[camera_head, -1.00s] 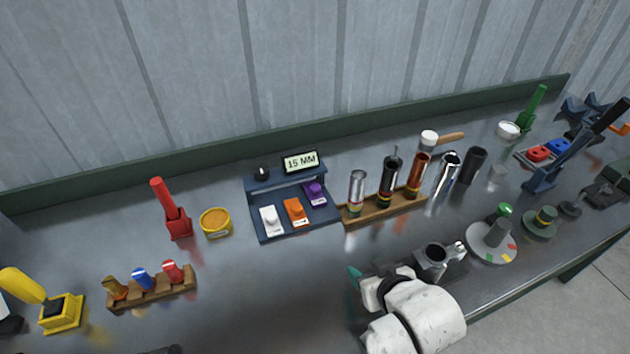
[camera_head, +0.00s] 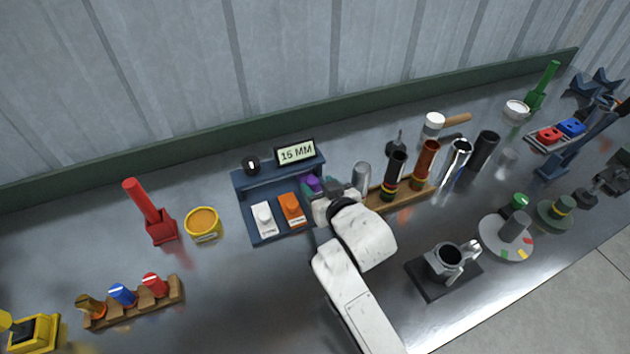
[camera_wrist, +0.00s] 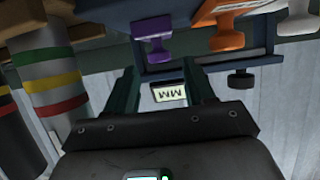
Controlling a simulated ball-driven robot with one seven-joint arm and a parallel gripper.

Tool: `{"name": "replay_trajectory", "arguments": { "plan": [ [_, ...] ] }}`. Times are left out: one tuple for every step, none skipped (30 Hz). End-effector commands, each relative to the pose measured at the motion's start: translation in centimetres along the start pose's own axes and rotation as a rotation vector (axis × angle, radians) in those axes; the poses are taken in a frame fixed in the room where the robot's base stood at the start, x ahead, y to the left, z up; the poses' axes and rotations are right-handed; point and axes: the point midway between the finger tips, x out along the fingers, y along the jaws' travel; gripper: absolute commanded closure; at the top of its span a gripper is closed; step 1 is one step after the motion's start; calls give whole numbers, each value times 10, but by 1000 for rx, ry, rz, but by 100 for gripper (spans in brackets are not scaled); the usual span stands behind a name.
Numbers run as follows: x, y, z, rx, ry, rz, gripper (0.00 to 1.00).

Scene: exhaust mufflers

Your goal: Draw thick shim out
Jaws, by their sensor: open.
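Three shims with raised grips sit side by side in a dark blue rack (camera_head: 243,183): white (camera_head: 263,219), orange (camera_head: 291,209) and purple (camera_head: 312,182). Their thicknesses cannot be read. My gripper (camera_head: 322,196) is at the rack's right end, partly covering the purple shim. The wrist view, seen upside down, shows the purple shim (camera_wrist: 153,38) just beyond and between the two open fingers of my gripper (camera_wrist: 164,88). The fingers are apart from it and empty. The orange shim (camera_wrist: 230,25) is to its right there, then the white shim (camera_wrist: 299,18).
A display (camera_head: 296,152) reading 15 MM and a black knob (camera_head: 251,165) top the rack. Close on the right, a wooden stand (camera_head: 413,199) holds several upright tubes with coloured bands, one silver (camera_head: 361,175). A yellow tub (camera_head: 203,224) is left. Bare bench lies in front.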

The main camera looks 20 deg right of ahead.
Motion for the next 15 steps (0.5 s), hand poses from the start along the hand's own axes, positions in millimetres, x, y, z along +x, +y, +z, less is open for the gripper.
{"name": "replay_trajectory", "arguments": {
  "plan": [
    [8, 0, -1, -1, 0, 1, 46],
    [12, 0, -1, -1, 1, 0, 46],
    [16, 0, 0, -1, 0, 1, 46],
    [19, 0, 0, 0, 0, 1, 46],
    [22, 0, 0, 0, 0, 1, 46],
    [25, 0, 0, 0, 0, 1, 46],
    [26, 0, -1, 1, 1, 0, 46],
    [28, 0, -1, 1, 1, 1, 46],
    [30, 0, 0, 1, 0, 1, 46],
    [30, 0, 0, 1, 0, 1, 46],
    [31, 0, 0, 1, 0, 1, 46],
    [31, 0, 0, 1, 0, 1, 46],
    [32, 0, 0, 1, 0, 1, 46],
    [32, 0, 0, 1, 0, 1, 46],
    [32, 0, 0, 1, 0, 1, 46]
  ]
}}
